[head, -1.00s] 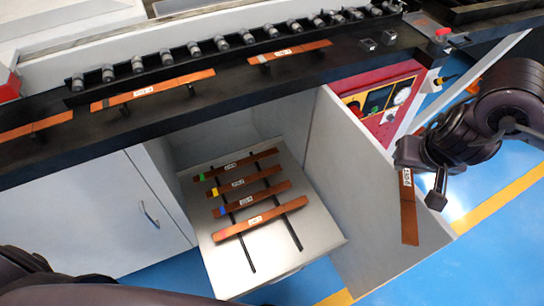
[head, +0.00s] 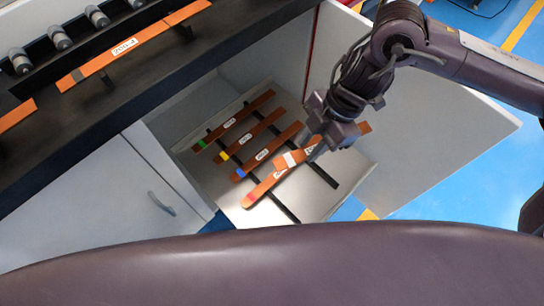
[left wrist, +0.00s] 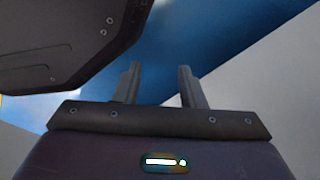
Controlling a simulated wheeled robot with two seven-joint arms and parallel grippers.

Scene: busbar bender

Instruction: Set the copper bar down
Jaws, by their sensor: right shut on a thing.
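My right gripper (head: 318,147) is shut on a copper bar (head: 291,159) with a white band and a white label. It holds the bar over the right part of a pull-out shelf (head: 345,190) in the open cabinet. The held bar overlaps the red-marked bar (head: 262,188) in the picture; I cannot tell whether they touch. Beside that lie a blue-marked bar (head: 262,157), a yellow-marked bar (head: 240,145) and a green-marked bar (head: 228,128), across two dark rails. My left gripper (left wrist: 158,88) shows in the left wrist view, open and empty.
A black bench top (head: 70,130) carries more copper bars (head: 125,45) and a row of grey rollers (head: 60,38). A closed cabinet door (head: 125,185) is on the left.

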